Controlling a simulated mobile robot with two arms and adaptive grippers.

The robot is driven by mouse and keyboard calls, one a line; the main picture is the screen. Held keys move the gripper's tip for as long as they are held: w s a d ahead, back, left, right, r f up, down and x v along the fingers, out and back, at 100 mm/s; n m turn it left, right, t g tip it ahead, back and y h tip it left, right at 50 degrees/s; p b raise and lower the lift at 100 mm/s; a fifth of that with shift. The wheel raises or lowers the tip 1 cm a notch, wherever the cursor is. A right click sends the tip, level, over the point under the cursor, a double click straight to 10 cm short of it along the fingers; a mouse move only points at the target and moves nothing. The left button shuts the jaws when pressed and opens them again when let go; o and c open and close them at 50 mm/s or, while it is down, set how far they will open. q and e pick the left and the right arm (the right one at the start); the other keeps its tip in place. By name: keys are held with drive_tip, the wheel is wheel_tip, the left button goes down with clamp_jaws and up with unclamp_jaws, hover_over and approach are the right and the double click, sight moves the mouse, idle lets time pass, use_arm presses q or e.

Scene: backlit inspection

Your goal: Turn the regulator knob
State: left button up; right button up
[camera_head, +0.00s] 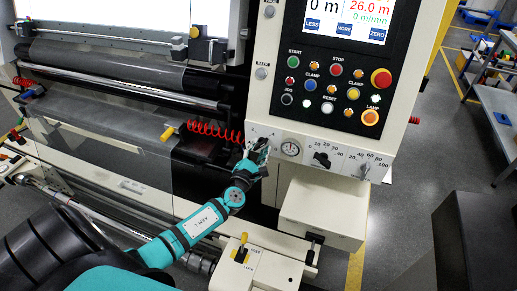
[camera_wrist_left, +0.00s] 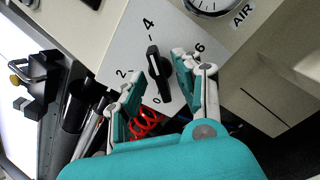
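The regulator knob (camera_wrist_left: 158,66) is a narrow black pointer knob on a white plate marked 0, 2, 4 and 6. In the left wrist view its upper end points near the 4. My left gripper (camera_wrist_left: 155,78) is open, with one finger on each side of the knob and a visible gap to both. Whether the fingertips are level with the knob in depth, I cannot tell. In the head view the left gripper (camera_head: 258,151) is at the panel's lower left, and it covers the knob. My right gripper is not in view.
A round gauge (camera_head: 291,148) sits just right of the gripper, beside the AIR label. Further right are a black knob (camera_head: 321,159) and a grey knob (camera_head: 366,171). Above is the button panel (camera_head: 335,85). A red coiled hose (camera_head: 215,130) hangs to the left.

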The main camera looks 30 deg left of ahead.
use_arm(q)
clamp_jaws()
drive_tip(key=shift+n, duration=0.3)
